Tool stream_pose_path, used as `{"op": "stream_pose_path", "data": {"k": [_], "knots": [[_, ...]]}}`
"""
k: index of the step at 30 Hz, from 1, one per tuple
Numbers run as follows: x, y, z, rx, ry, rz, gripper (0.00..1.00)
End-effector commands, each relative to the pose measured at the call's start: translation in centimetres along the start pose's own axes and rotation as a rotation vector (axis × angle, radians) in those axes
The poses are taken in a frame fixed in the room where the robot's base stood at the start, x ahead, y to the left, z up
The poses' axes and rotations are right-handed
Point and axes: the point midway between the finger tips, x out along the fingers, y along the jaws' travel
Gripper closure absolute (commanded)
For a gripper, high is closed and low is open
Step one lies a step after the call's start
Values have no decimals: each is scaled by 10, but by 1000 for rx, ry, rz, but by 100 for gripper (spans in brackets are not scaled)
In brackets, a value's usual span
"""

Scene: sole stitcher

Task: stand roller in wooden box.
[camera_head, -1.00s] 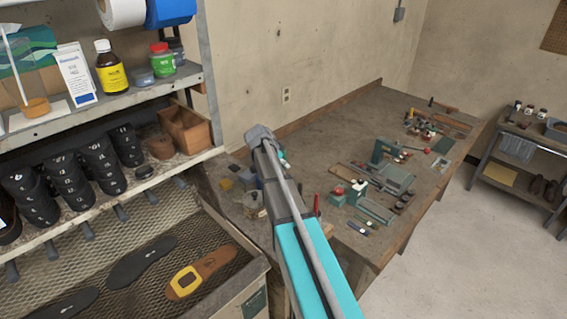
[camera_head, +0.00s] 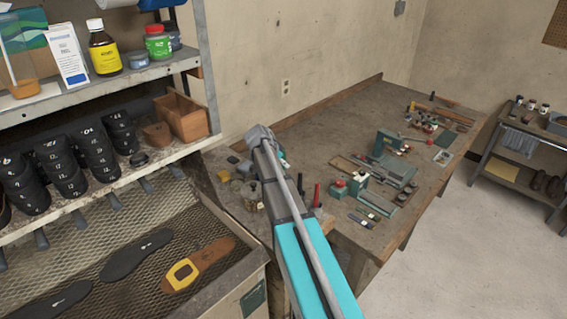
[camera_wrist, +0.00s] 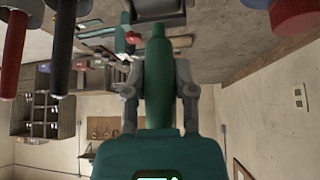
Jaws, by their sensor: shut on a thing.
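The wooden box (camera_head: 186,116) is an open brown box at the right end of the middle shelf, left of my arm in the head view. In the wrist view, my gripper (camera_wrist: 158,92) is shut with its grey fingers on both sides of a dark green tapered thing, which seems to be the roller (camera_wrist: 158,65). Its lower end is hidden in the wrist view. In the head view, my arm's end is over the near end of the workbench, right of the box; its fingers and the held roller are not clear there.
The metal shelf (camera_head: 110,95) holds bottles above and black shoe lasts (camera_head: 65,165) beside the box. A mesh tray with soles (camera_head: 140,255) lies below. The workbench (camera_head: 335,120) carries several tools; upright red and black handles (camera_wrist: 12,55) are close in the wrist view.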

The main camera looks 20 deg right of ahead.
Motion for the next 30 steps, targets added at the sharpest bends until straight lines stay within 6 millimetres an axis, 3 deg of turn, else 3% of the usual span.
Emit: {"op": "stream_pose_path", "data": {"k": [15,30], "knots": [[21,0,15,-1,0,-1,100],[23,0,17,-1,0,-1,100]]}}
